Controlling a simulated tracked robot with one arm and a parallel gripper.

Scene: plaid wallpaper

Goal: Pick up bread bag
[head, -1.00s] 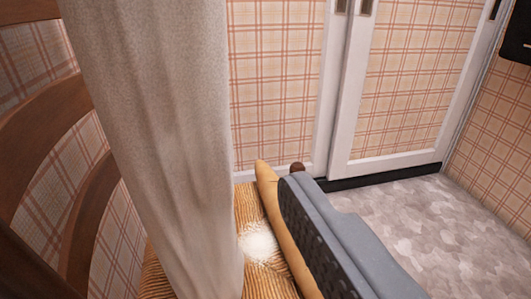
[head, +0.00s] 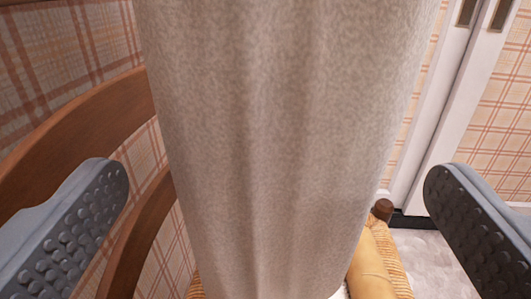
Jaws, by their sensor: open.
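A tall beige cloth form, which looks like the bread bag (head: 275,130), fills the middle of the head view. It stands upright over a woven chair seat and narrows toward the bottom; its top is out of frame. My gripper (head: 275,222) is open, with one studded grey finger on each side of the cloth. The fingers appear apart from it, with a gap on both sides. A tan, rounded, loaf-like piece (head: 370,272) lies at the lower right beside the cloth, partly hidden by it.
The wooden chair back (head: 95,130) curves close to the left finger. The woven seat (head: 398,275) shows at the bottom, with a dark wooden knob (head: 382,210) at its corner. Plaid walls and a white-framed door (head: 440,110) stand behind. Grey floor lies open at right.

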